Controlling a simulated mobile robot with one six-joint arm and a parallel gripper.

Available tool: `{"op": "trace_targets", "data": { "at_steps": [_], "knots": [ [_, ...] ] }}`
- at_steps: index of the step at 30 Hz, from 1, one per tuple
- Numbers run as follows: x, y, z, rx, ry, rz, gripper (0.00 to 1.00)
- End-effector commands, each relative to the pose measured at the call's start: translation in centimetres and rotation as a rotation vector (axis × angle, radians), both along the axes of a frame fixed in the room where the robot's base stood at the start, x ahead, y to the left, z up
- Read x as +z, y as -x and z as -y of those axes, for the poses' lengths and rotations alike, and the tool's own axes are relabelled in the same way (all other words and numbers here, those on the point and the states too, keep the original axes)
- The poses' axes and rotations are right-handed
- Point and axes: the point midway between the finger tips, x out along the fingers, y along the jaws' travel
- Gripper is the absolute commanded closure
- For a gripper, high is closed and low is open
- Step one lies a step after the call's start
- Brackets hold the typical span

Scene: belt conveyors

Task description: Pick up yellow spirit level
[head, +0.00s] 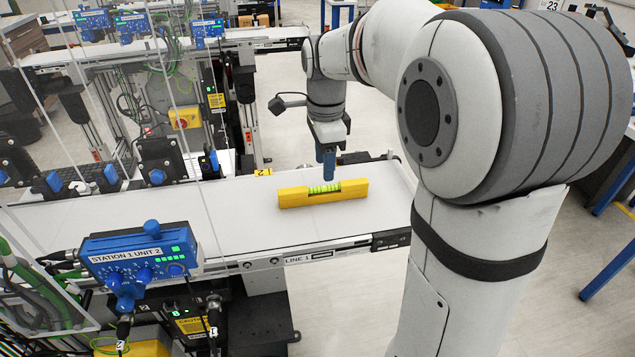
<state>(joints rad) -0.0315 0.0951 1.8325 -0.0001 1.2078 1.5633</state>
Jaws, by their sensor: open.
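The yellow spirit level (354,190) lies lengthwise on the white belt of the near conveyor (150,222), close to its right end. It has a bright green vial section in the middle of its top edge. My gripper (326,178) points down with blue fingers, just above or behind the middle of the level. The gripper is open and holds nothing. I cannot tell from this view whether the fingertips touch the level.
A blue control box marked Station 1 Unit 2 (140,255) stands at the conveyor's near edge, left of the level. Black fixtures (160,160) line the far edge. A second conveyor (250,34) runs behind. The belt around the level is clear.

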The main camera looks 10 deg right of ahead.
Motion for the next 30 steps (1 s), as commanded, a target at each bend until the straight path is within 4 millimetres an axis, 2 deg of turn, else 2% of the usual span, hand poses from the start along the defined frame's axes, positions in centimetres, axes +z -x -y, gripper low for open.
{"op": "trace_targets", "data": {
  "at_steps": [5,21,30],
  "knots": [
    [-0.9,-0.6,-0.1,-0.049,0.0,-0.009,0.55],
    [-7.5,-0.3,0.1,-0.048,0.0,-0.008,0.55],
    [-8.0,-0.3,0.0,-0.047,0.0,-0.006,0.56]
  ]
}}
